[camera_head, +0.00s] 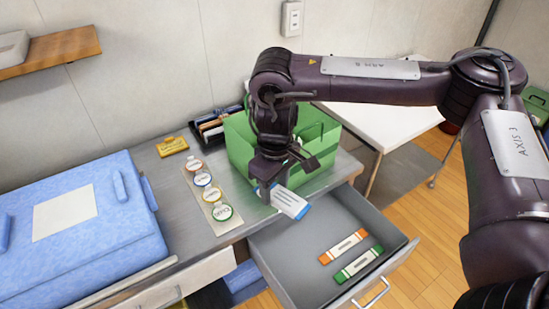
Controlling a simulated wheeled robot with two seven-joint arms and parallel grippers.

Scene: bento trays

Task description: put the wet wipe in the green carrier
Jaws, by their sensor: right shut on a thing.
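The wet wipe (290,203) is a small white packet with blue ends. My right gripper (270,187) is shut on it and holds it tilted, in front of the green carrier and over the rear left part of the open drawer. The green carrier (240,141) stands on the grey counter behind the gripper. My right arm hides part of its opening and front. My left gripper is not in view.
The open grey drawer (300,266) holds an orange-ended packet (343,246) and a green-ended packet (358,264). A strip with round labels (207,189), a yellow pack (172,146) and a blue box (80,222) stand left of the carrier. A white table (400,122) is behind right.

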